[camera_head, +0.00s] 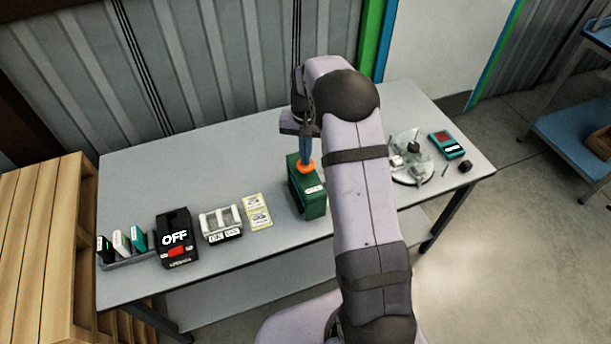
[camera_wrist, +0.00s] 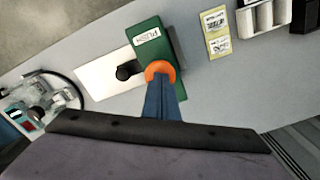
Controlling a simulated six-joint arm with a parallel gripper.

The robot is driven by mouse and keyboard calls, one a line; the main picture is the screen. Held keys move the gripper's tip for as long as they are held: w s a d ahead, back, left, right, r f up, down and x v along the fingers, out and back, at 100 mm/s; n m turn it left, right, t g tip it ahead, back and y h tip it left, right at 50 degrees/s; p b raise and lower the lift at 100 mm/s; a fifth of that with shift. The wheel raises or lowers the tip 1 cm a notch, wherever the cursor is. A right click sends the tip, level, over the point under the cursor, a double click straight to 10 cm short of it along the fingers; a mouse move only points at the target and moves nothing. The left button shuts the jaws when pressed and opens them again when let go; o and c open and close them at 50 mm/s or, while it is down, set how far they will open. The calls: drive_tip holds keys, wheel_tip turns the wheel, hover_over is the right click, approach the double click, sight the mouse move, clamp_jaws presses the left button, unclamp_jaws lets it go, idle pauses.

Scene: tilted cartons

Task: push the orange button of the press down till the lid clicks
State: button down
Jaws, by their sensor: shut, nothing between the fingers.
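The press is a green box (camera_head: 311,204) standing on the grey table, and it also shows in the wrist view (camera_wrist: 147,32). Its orange button (camera_head: 306,167) is on top, and in the wrist view the button (camera_wrist: 160,68) shows as an orange ring partly covered by my fingers. My gripper (camera_head: 306,158) is shut, empty and pointing down, with its blue fingertips at the button. In the wrist view my gripper (camera_wrist: 160,82) overlaps the button's middle. Whether the tips touch it or how far it is pressed, I cannot tell. My arm hides part of the table right of the press.
Left of the press lie yellow labels (camera_head: 257,211), a white-slotted holder (camera_head: 222,224), a black box reading OFF (camera_head: 175,238) and a rack of cartons (camera_head: 122,246). Right are a round clear dish (camera_head: 412,158) and a teal device (camera_head: 446,145). A metal plate (camera_wrist: 103,75) adjoins the press.

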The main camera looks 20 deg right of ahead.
drive_tip(key=shift+f+b, duration=0.4)
drive_tip(key=shift+f, duration=0.45)
wheel_tip(320, 180, up, 9)
drive_tip(key=p, duration=0.7)
idle(0.6)
idle(0.4)
